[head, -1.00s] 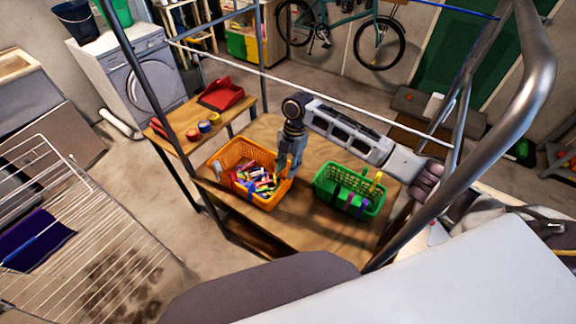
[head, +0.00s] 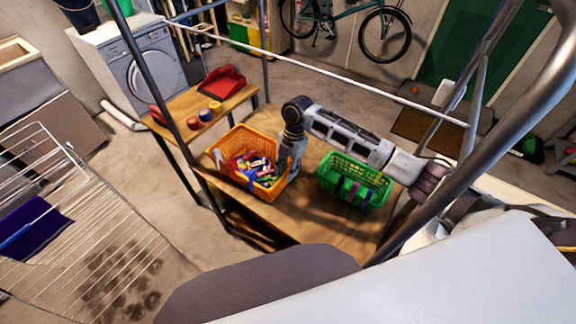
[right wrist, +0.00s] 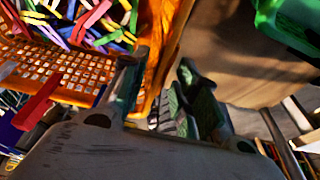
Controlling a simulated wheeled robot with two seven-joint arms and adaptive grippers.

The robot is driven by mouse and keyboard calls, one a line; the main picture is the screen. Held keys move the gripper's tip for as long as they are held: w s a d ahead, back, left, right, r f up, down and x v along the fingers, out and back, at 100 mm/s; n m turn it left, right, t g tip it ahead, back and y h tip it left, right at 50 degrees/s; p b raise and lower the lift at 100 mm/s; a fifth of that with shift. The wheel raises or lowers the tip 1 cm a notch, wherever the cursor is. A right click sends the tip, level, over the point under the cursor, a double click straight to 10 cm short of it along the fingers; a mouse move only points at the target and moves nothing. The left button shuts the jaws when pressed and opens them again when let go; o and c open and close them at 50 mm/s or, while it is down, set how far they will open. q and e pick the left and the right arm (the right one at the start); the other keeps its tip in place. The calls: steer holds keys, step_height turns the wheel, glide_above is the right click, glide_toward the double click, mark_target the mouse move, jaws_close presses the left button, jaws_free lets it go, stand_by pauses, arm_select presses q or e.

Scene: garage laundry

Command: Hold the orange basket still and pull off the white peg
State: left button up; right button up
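The orange basket (head: 238,138) stands on the wooden table, filled with coloured pegs (head: 250,166). In the right wrist view its orange wall (right wrist: 156,55) runs toward the space between my fingers. My right gripper (head: 291,168) is at the basket's right side, pointing down. In the right wrist view the right gripper (right wrist: 158,75) is open, with a gap between its fingers. A pale grey, peg-like shape (head: 217,157) sits at the basket's left rim; I cannot tell for sure that it is the white peg. My left gripper is not in view.
A green basket (head: 366,172) with clips on its rim stands to the right on the same table (head: 290,218). A side table (head: 230,97) holds a red tray (head: 219,84) and small round tins. Dark metal posts frame the table. A drying rack (head: 85,230) stands at left.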

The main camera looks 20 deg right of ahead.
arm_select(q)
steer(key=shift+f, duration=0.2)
arm_select(e)
steer(key=shift+x, duration=0.9)
jaws_close()
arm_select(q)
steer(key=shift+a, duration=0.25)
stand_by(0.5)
